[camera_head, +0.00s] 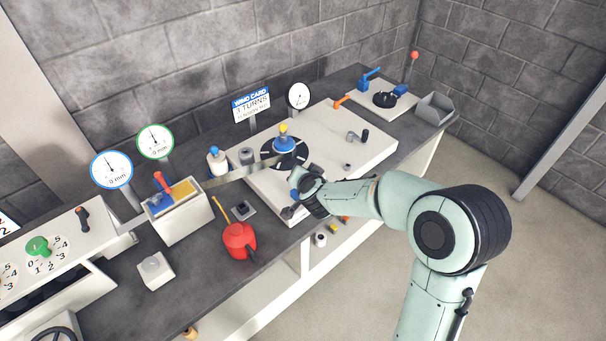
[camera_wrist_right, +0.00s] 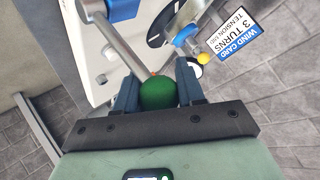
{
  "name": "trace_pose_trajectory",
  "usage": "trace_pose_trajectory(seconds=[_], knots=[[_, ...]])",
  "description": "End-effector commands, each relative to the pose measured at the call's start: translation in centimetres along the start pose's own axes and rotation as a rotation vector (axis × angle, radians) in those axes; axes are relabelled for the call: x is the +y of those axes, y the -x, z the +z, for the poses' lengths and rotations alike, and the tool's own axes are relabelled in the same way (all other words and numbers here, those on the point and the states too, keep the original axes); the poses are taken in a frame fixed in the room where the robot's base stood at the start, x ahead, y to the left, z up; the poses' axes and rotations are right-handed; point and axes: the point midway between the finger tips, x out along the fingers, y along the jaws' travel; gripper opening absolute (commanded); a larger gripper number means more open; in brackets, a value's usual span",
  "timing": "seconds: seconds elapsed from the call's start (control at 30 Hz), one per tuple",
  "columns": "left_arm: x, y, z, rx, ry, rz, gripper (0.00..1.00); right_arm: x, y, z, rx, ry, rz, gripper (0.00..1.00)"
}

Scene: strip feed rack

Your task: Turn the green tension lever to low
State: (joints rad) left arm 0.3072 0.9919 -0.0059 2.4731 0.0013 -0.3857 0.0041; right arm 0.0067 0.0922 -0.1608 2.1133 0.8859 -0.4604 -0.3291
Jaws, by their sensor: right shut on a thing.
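The green tension lever's round knob (camera_wrist_right: 159,96) sits between the two blue fingers of my right gripper (camera_wrist_right: 157,84) in the right wrist view. The fingers are shut on it. A metal bar runs from near the knob toward the upper left of that view. In the head view my right gripper (camera_head: 298,188) is at the front edge of the white winding plate (camera_head: 345,140), and it hides the green knob. The lever's low mark does not show. My left gripper is not in view.
A black reel with a blue and yellow hub (camera_head: 284,146) stands on the plate behind my gripper. A red oil can (camera_head: 238,240) and a white box with a red lever (camera_head: 180,218) stand to the left. A wind card (camera_head: 251,104) and a dial (camera_head: 299,96) stand behind.

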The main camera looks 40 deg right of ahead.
Motion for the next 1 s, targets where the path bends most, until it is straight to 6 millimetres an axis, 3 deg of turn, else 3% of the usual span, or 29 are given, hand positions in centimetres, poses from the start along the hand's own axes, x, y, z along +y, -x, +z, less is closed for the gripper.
trace_pose_trajectory(seconds=[0.1,0.13,0.2,0.57,0.67,1.0], knots=[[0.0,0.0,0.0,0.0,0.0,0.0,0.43,0.4,-0.1,0.1,0.0,0.0,0.008,0.0],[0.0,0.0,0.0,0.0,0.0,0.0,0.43,0.4,-0.1,0.1,0.0,0.0,0.008,0.48],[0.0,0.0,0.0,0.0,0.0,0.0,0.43,0.4,-0.1,0.1,0.0,0.0,0.008,0.63],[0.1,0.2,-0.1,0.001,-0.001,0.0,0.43,0.2,0.6,-0.1,0.001,-0.001,0.004,0.63],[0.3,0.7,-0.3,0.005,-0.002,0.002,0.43,0.0,2.0,-0.2,0.002,-0.001,0.003,0.63],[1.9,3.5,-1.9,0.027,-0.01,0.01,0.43,-0.2,9.5,-0.4,0.003,-0.003,0.001,0.63]])
